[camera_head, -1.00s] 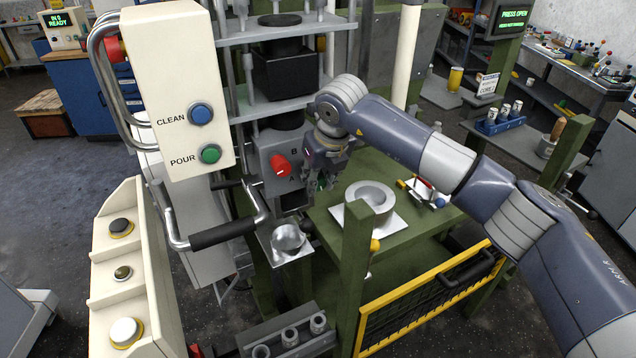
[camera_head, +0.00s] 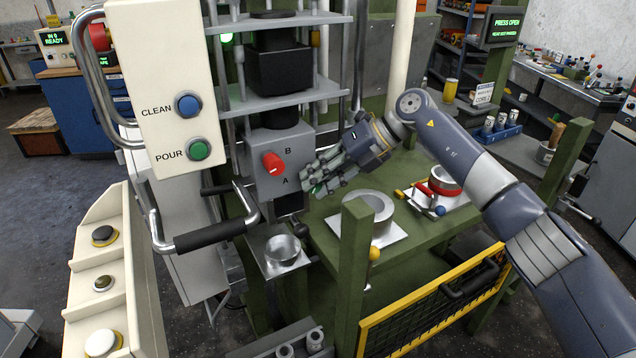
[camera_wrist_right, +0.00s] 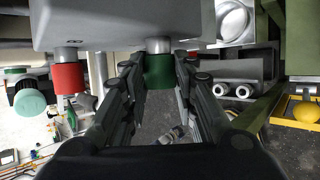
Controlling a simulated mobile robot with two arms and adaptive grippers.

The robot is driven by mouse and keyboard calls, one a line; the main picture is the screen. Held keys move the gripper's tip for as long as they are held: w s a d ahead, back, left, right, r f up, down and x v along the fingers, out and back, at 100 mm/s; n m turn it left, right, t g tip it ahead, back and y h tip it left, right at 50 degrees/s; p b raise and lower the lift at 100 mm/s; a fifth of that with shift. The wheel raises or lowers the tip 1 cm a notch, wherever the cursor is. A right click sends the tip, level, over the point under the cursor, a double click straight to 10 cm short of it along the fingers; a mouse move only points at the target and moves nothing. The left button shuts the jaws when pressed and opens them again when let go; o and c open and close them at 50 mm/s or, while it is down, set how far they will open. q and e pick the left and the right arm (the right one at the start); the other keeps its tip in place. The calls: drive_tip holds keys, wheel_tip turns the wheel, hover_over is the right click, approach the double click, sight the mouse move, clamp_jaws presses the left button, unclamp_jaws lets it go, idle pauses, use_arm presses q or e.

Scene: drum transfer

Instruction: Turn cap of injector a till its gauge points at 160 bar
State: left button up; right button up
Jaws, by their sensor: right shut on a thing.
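A grey box (camera_head: 284,178) marked A and B carries a red knob (camera_head: 273,163) on its front. My right gripper (camera_head: 318,180) is at the box's right side, reaching in from the right. In the right wrist view its fingers (camera_wrist_right: 158,75) are closed around a green cap (camera_wrist_right: 159,70) on a short metal stem below a grey body. A red cylinder (camera_wrist_right: 68,78) on a stem is to the left of it there. In the head view the fingers hide most of the green cap. No pressure gauge can be made out. My left gripper is out of view.
A control panel (camera_head: 150,80) with CLEAN and POUR buttons stands left of the box. Below it is a bent black-gripped handle (camera_head: 210,236). A round metal ring (camera_head: 372,205) and a red-banded pot (camera_head: 443,182) sit on the green table (camera_head: 415,235). A green post (camera_head: 353,275) stands in front.

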drive_tip(key=shift+d+y, duration=0.1)
drive_tip(key=shift+y, duration=0.4)
drive_tip(key=o, duration=1.1)
drive_tip(key=shift+c, duration=0.2)
wheel_tip(320, 180, up, 10)
drive_tip(key=shift+s+f, duration=0.1)
drive_tip(key=shift+f, duration=0.05)
